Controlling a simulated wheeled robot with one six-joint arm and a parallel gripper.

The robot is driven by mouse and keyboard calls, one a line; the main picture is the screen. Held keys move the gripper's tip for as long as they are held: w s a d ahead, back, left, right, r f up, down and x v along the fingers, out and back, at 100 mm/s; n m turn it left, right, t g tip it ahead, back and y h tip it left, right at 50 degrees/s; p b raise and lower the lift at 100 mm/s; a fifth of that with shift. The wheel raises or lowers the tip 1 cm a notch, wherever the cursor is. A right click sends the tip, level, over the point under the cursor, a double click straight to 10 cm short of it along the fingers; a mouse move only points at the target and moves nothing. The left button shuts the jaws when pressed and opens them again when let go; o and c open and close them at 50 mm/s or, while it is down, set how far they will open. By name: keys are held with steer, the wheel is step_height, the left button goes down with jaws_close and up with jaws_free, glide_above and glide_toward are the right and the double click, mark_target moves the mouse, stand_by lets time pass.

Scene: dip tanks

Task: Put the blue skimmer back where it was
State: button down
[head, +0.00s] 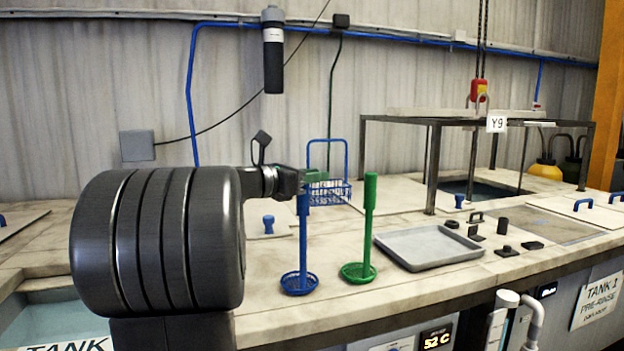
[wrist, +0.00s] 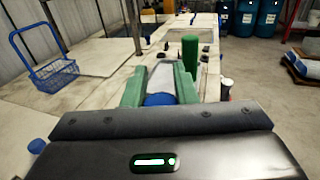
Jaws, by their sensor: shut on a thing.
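The blue skimmer (head: 303,245) stands upright in the head view, its round mesh head at or just above the counter; I cannot tell if it touches. My gripper (head: 305,187) is shut on the top of its handle. In the wrist view the green fingers of my gripper (wrist: 158,92) close around the blue handle top (wrist: 160,100); the rest of the skimmer is hidden there. The green skimmer (head: 370,220) stands upright just to the right, apart from the blue one. It also shows in the wrist view (wrist: 190,54).
A blue wire basket (head: 335,193) is behind the skimmers. A shallow grey tray (head: 428,248) lies on the counter (head: 330,312) to the right, with small dark fittings (head: 507,251) beyond it. A metal frame (head: 432,165) stands at the back right.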

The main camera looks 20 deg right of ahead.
steer(key=shift+f, duration=0.1)
steer(key=c, duration=1.2)
jaws_free()
steer(key=shift+o, duration=0.2)
steer(key=b+v, duration=0.1)
steer(key=v, duration=1.1)
